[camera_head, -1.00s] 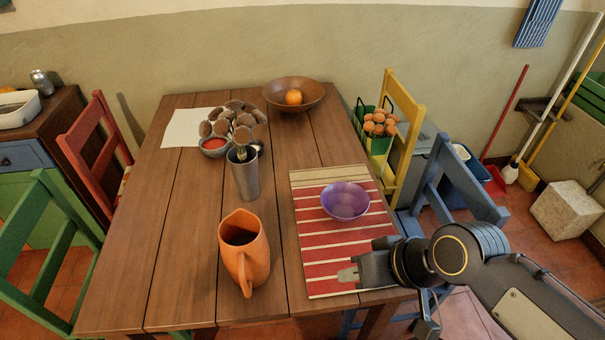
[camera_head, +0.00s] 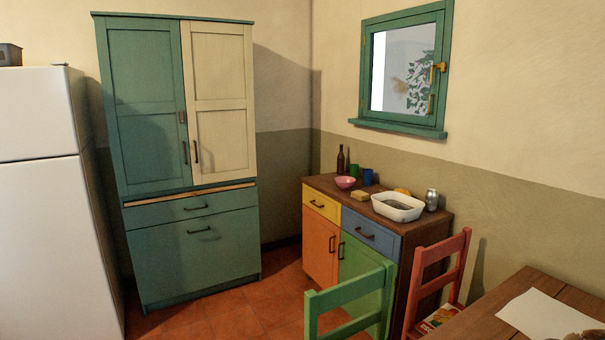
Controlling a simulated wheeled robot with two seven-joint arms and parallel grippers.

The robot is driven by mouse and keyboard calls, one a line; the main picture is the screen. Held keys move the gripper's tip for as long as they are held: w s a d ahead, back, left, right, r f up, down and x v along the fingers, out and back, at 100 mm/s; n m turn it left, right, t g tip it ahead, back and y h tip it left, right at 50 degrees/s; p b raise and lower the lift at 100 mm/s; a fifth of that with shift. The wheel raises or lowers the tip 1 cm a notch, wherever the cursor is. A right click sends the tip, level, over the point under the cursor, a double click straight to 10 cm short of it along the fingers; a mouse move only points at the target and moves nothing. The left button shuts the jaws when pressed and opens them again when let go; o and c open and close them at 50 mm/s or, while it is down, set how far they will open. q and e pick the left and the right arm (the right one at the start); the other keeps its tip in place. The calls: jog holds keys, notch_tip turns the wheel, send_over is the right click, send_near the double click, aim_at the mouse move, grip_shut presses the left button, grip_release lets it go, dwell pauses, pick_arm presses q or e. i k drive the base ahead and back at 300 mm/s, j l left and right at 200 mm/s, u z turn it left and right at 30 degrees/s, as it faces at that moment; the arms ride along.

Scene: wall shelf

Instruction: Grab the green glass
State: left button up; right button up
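A small green glass (camera_head: 354,170) stands at the back of the wooden top of a low sideboard (camera_head: 322,183), close to the wall. A blue glass (camera_head: 367,177) stands just to its right and a dark brown bottle (camera_head: 340,160) to its left. A pink bowl (camera_head: 345,182) is in front of it and hides its lower part in part or comes close to doing so; I cannot tell which. Neither of my grippers is in view.
The sideboard also holds a white basin (camera_head: 398,207), a silver can (camera_head: 431,199) and a yellowish block (camera_head: 360,196). A green chair (camera_head: 345,294) and a red chair (camera_head: 440,252) stand before it. Red floor (camera_head: 240,318) is clear before the green cupboard (camera_head: 195,260).

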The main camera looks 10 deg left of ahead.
aim_at(354, 169)
jog(key=i+j+u, duration=0.2)
jog(key=j, duration=0.2)
jog(key=j+u, duration=0.2)
jog(key=j, duration=0.2)
jog(key=i+j+u, duration=0.15)
jog(key=i+j, duration=0.25)
jog(key=i+j+u, duration=0.1)
jog(key=i+j, duration=0.2)
jog(key=i, duration=0.15)
jog(key=i+j+u, duration=0.15)
jog(key=i+j, duration=0.15)
jog(key=i, duration=0.15)
jog(key=i+j+u, duration=0.1)
jog(key=i+j, duration=0.15)
jog(key=i, duration=0.25)
jog(key=i+l+z, duration=0.15)
jog(key=i+z, duration=0.3)
jog(key=i, duration=0.15)
jog(key=i+j+z, duration=0.1)
jog(key=i+z, duration=0.3)
jog(key=i, duration=0.15)
jog(key=i+j+z, duration=0.25)
jog(key=i+z, duration=0.2)
jog(key=i, duration=0.15)
jog(key=i+z, duration=0.25)
jog(key=i, duration=1.05)
jog(key=i+l+u, duration=0.1)
jog(key=i, duration=0.4)
jog(key=i+l+u, duration=0.15)
jog(key=i, duration=0.35)
